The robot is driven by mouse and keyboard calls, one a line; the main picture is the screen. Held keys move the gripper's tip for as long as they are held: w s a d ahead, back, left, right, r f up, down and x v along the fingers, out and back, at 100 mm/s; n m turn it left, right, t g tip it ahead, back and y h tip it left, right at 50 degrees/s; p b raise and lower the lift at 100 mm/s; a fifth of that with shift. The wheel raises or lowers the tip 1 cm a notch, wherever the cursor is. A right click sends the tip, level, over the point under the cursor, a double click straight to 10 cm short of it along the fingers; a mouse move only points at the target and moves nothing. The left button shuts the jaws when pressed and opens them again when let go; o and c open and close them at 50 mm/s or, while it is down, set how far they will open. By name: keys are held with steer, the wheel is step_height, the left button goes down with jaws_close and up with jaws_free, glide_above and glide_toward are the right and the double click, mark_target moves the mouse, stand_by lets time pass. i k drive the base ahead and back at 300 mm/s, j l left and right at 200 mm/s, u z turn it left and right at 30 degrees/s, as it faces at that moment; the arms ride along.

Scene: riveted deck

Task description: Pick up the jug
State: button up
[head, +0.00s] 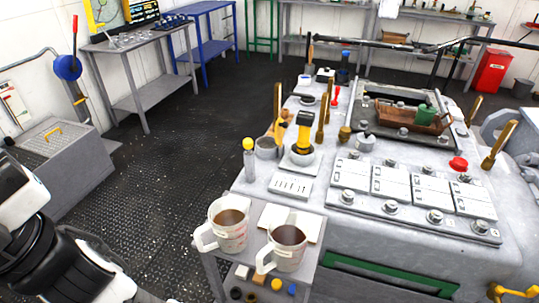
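Two white jugs with brown contents stand side by side on a small grey side shelf at the front of the console. The left jug (229,236) has its handle pointing left, and pinkish markings show on its wall. The right jug (288,258) is nearer to me, with its handle toward the lower left. Both are upright, and I cannot tell which one the task means. White and black links of my arm show at the lower left, well apart from the jugs. My gripper's fingers are not in view.
A flat white sheet (270,215) lies behind the jugs. The grey console (390,245) with upright levers, a yellow-and-black handle (304,132) and a red knob (458,164) rises behind and right. Small items sit on a lower shelf. Dark deck floor (165,185) is clear at left.

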mark_target(289, 232)
steer(key=i+j+z, duration=0.2)
steer(key=j, duration=0.45)
steer(key=k+j+z, duration=0.2)
steer(key=j, duration=0.45)
steer(key=i+j+z, duration=0.2)
steer(key=j, duration=0.5)
steer(key=k+j+z, duration=0.2)
steer(key=j, duration=0.45)
steer(key=k+j+z, duration=0.2)
steer(key=j, duration=0.45)
steer(key=i, duration=0.1)
